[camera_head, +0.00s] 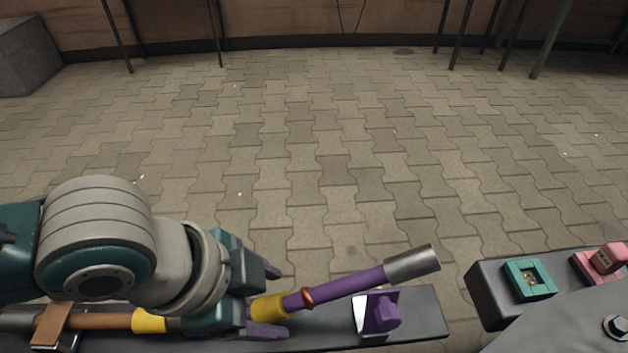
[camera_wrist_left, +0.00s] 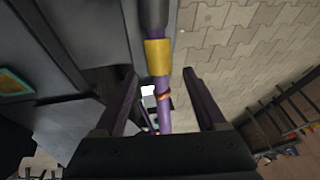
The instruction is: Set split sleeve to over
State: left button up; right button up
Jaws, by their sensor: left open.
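A purple rod (camera_head: 345,288) slants up to the right above a dark grey beam (camera_head: 425,308). It carries a yellow sleeve (camera_head: 270,306), an orange ring (camera_head: 307,297) and a grey metal sleeve (camera_head: 412,263) at its far end. I cannot tell which of these is the split sleeve. My left gripper (camera_head: 274,302) is open, its purple fingers on either side of the rod near the yellow sleeve. In the left wrist view the yellow sleeve (camera_wrist_left: 158,57) and ring (camera_wrist_left: 163,96) show, with the rod between my open fingers (camera_wrist_left: 160,74); contact is unclear. My right gripper is out of view.
A purple block (camera_head: 381,312) with a white plate stands on the beam below the rod. A brown rod (camera_head: 95,320) lies left, partly behind my arm. A teal socket (camera_head: 529,281) and pink block (camera_head: 606,258) sit on another beam at right. Paving beyond is clear.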

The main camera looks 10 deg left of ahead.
aim_at(278, 303)
pick_arm(q)
jog(key=b+x, duration=0.2)
jog(key=x, duration=0.2)
jog(key=shift+d+f, duration=0.15)
jog(key=shift+f, duration=0.05)
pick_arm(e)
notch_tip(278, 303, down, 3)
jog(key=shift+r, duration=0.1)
pick_arm(q)
grip_shut()
dwell(1.0)
